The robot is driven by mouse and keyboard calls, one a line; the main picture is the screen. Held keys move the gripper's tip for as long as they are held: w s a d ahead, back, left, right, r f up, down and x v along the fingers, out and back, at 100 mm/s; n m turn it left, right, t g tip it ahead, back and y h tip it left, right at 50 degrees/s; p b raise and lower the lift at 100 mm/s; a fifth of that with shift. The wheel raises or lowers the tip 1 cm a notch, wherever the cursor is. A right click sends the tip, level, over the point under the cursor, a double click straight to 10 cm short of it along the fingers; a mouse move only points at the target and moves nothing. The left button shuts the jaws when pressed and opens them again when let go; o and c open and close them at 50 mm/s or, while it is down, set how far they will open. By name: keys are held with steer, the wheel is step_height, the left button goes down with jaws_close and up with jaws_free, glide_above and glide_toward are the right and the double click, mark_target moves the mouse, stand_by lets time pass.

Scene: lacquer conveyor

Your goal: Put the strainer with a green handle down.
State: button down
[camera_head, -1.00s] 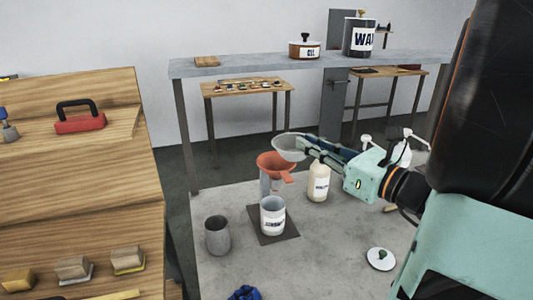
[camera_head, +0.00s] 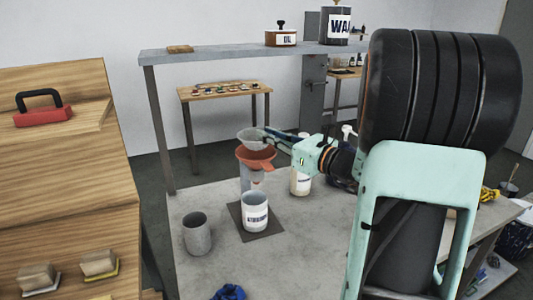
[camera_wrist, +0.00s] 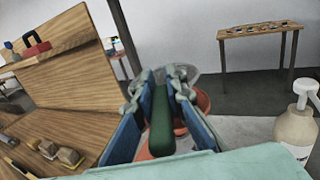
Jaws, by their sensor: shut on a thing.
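My gripper (camera_head: 272,139) is shut on the green handle (camera_wrist: 161,122) of the strainer. The strainer's grey bowl (camera_head: 249,136) points left from the fingers in the head view, in front of or above the orange funnel (camera_head: 257,159). I cannot tell whether bowl and funnel touch. In the wrist view, the handle lies between the blue finger pads, and the strainer's pale rim shows just beyond the fingertips. The orange funnel (camera_wrist: 203,101) shows below and behind it, partly hidden by my fingers.
On the grey table (camera_head: 300,245), a labelled white can (camera_head: 255,212) stands on a dark mat (camera_head: 262,234). A grey cup (camera_head: 197,237) is to its left. A cream bottle (camera_head: 300,182) stands behind right. A blue cloth (camera_head: 229,293) lies at the front. The front middle is clear.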

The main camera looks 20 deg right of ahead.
mark_target(266, 146)
steer(key=shift+w+f+b, duration=0.15)
steer(key=shift+f+b, duration=0.4)
steer(key=shift+f, duration=0.4)
steer(key=shift+w+f+b, duration=0.15)
steer(key=shift+f+b, duration=0.4)
steer(key=shift+f, duration=0.35)
steer(key=shift+f+b, duration=0.4)
steer(key=shift+f, duration=0.1)
steer(key=c, duration=2)
jaws_free()
steer(key=shift+r, duration=0.1)
steer(key=shift+o, duration=0.2)
steer(key=shift+r+p, duration=0.45)
steer(key=shift+p, duration=0.05)
steer(key=v, duration=1.2)
steer(key=shift+b, duration=0.45)
